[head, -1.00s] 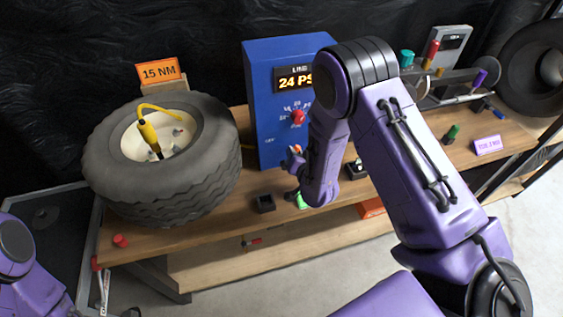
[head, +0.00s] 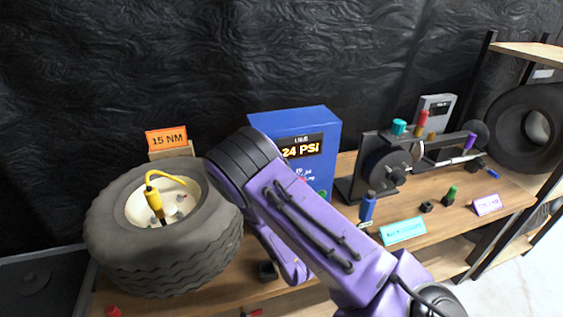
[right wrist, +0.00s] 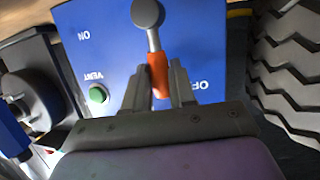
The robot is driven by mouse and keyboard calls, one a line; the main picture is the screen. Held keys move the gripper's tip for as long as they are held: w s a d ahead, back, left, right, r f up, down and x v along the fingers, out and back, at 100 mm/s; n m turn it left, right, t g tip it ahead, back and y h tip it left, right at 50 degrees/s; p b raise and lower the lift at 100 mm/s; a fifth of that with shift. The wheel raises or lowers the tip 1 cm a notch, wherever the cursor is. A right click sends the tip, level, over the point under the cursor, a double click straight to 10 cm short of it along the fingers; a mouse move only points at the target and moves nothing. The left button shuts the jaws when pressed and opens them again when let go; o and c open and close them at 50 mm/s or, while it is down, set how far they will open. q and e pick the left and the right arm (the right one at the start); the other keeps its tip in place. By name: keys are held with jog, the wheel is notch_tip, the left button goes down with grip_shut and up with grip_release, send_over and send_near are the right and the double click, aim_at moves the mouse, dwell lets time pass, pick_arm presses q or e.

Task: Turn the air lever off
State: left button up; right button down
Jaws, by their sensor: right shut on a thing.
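The blue air box (head: 332,128) stands on the bench in the head view, its display reading 24 PSI. My right arm hides much of its front there, including the lever. In the right wrist view the air lever (right wrist: 156,50) has a grey pivot knob and an orange handle, and the box face (right wrist: 115,55) appears upside down. The OFF mark is beside the handle on the right and ON is at the upper left. My right gripper (right wrist: 158,80) is shut on the orange handle, a finger on each side. My left gripper is out of view.
A green VENT button (right wrist: 97,94) sits left of the lever. To the right are a black fixture (head: 385,165), a blue-handled tool (head: 367,207) and a teal sign (head: 403,230).

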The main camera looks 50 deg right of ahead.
jog(key=shift+s, duration=0.1)
jog(key=c, duration=0.9)
grip_release()
jog(key=shift+a, duration=0.1)
jog(key=p+v, duration=0.1)
jog(key=v, duration=0.9)
jog(key=shift+s+a, duration=0.1)
jog(key=shift+s, duration=0.15)
